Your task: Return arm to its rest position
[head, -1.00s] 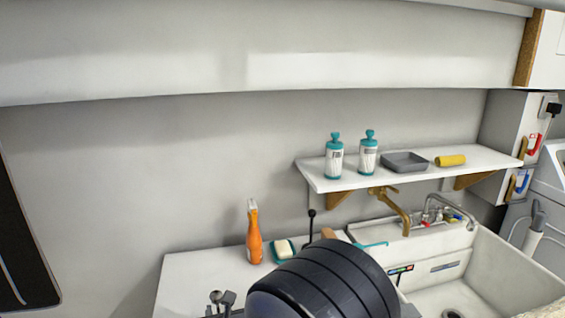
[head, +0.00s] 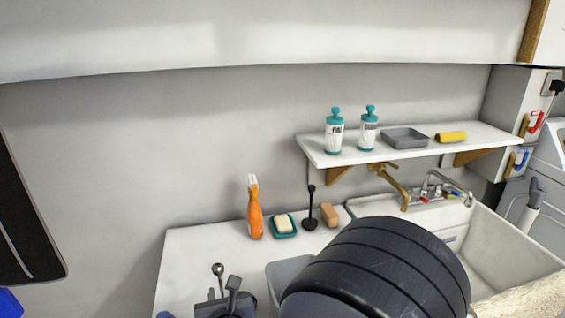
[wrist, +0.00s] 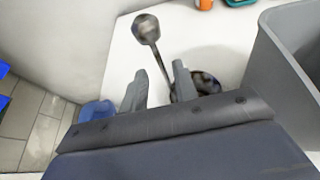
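My gripper (wrist: 158,84) shows in the wrist view above the white counter (wrist: 115,80). Its two grey fingers are apart, with nothing held between them. A metal ladle (wrist: 145,28) and a dark round holder (wrist: 207,86) lie beyond the fingertips; I cannot tell how close they are.
An orange spray bottle (head: 254,210), soap dish (head: 284,227), black stand (head: 310,212) and brown block (head: 329,216) line the counter's back. A grey bin (wrist: 262,75) stands beside the gripper. A shelf (head: 320,159) and sink (head: 500,250) are at right.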

